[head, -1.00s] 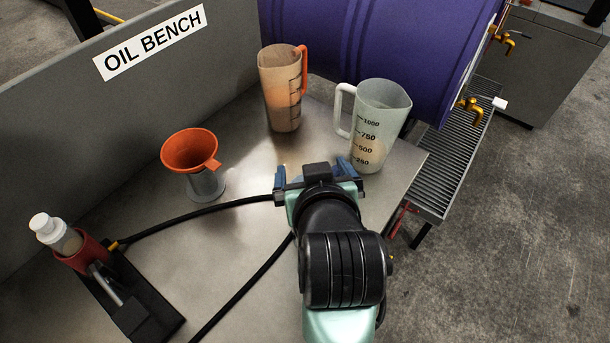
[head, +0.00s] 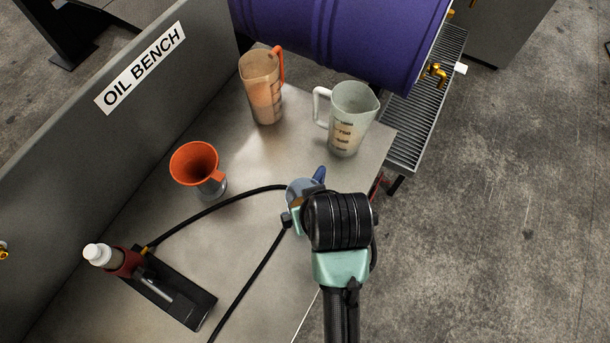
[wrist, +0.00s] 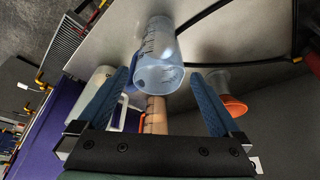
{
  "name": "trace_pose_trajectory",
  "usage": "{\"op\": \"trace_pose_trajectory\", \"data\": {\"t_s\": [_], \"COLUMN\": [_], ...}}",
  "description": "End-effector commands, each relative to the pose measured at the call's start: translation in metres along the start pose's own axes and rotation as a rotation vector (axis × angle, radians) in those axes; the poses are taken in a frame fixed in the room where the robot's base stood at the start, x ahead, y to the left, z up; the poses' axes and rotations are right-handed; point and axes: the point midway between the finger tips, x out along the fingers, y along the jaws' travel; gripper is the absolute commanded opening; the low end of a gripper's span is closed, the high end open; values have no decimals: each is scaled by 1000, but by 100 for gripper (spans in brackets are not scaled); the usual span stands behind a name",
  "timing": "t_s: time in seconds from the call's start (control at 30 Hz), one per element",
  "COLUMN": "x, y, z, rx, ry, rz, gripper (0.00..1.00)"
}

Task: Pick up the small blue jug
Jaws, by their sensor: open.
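The small blue jug, clear and bluish with dark marks, shows in the wrist view (wrist: 158,52) with its open mouth toward the camera. It appears upright on the bench, ahead of and between the spread fingers of my gripper (wrist: 158,80); I cannot tell whether its rim is between the fingertips. In the head view my gripper (head: 303,198) is over the bench, open and empty. There the jug is mostly hidden, with a bluish round part (head: 301,188) showing at the fingers. No finger visibly grips the jug.
A larger pale jug (head: 350,122) and an orange-handled jug (head: 260,92) stand behind, near a purple drum (head: 340,35). An orange funnel (head: 195,163) is left.

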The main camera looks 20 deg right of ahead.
Motion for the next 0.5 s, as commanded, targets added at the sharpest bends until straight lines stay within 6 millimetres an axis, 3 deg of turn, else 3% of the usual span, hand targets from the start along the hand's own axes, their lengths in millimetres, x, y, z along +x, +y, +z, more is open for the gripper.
{"op": "trace_pose_trajectory", "data": {"t_s": [0.23,0.5], "x": [47,68], "y": [0,0], "z": [1,-1], "rx": [0,0], "ry": [-2,2], "rz": [0,1], "gripper": [100,100]}}
